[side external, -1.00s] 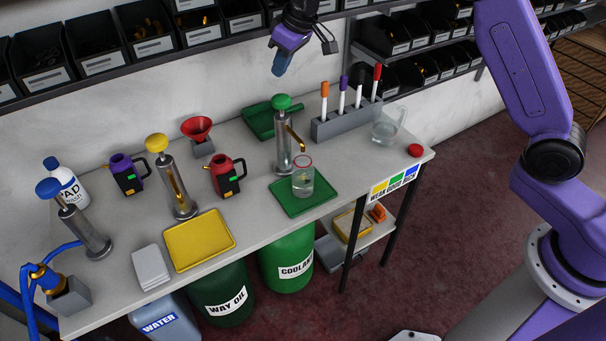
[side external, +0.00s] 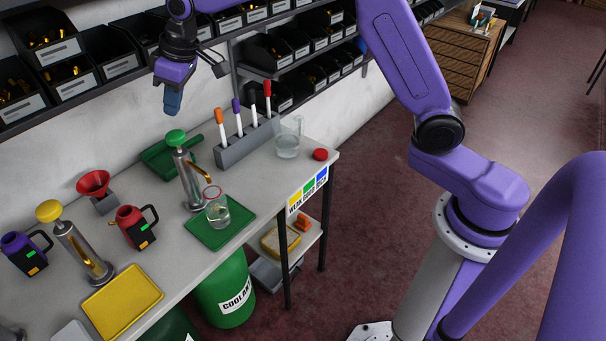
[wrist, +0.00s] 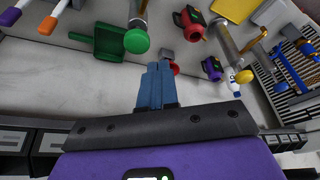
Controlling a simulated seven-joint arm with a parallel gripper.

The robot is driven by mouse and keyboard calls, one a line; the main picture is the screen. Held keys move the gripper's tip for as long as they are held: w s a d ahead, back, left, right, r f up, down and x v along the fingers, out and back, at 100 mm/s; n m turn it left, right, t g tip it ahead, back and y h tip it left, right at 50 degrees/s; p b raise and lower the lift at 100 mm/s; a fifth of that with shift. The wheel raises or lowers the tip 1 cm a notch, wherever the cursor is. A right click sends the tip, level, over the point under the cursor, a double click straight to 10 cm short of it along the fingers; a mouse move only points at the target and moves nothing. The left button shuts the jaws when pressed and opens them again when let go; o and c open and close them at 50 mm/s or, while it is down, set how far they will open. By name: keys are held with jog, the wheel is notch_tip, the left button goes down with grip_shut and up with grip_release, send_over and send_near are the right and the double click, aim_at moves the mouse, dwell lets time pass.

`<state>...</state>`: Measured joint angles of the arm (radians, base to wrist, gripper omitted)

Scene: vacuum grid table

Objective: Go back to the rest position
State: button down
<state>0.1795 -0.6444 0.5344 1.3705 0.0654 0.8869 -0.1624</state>
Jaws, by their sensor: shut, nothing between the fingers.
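My gripper (side external: 172,101) is shut and empty, its blue fingers pointing down above the back of the table (side external: 178,262), over the green-topped pump (side external: 190,178). In the wrist view the fingers of my gripper (wrist: 157,70) are together with nothing between them. The green pump head (wrist: 137,41) shows just beyond them, apart from the fingers. A glass beaker (side external: 217,212) with clear liquid stands on the green tray (side external: 213,235) below the pump's spout.
A grey rack (side external: 248,145) of capped markers and a glass jug (side external: 289,137) stand to the right. Shelves of black bins (side external: 108,60) line the wall behind my gripper. A red funnel (side external: 94,184), red can (side external: 133,226) and yellow-topped pump (side external: 75,243) stand to the left.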

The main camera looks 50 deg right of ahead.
jog(key=s+n+g, duration=0.1)
jog(key=s+n, duration=0.1)
jog(key=s, duration=1)
jog(key=s+d+f+n, duration=0.1)
jog(key=s+d, duration=0.4)
jog(key=s, duration=0.4)
jog(key=s+d+f+n+g+h, duration=0.1)
jog(key=s+d, duration=0.4)
jog(key=s, duration=0.5)
jog(key=s+d+f+n+g, duration=0.1)
jog(key=s+d, duration=0.4)
jog(key=s, duration=0.5)
jog(key=shift+s+d+f+n+h, duration=0.15)
jog(key=shift+d+f+n+h, duration=0.2)
jog(key=shift+n+h, duration=0.05)
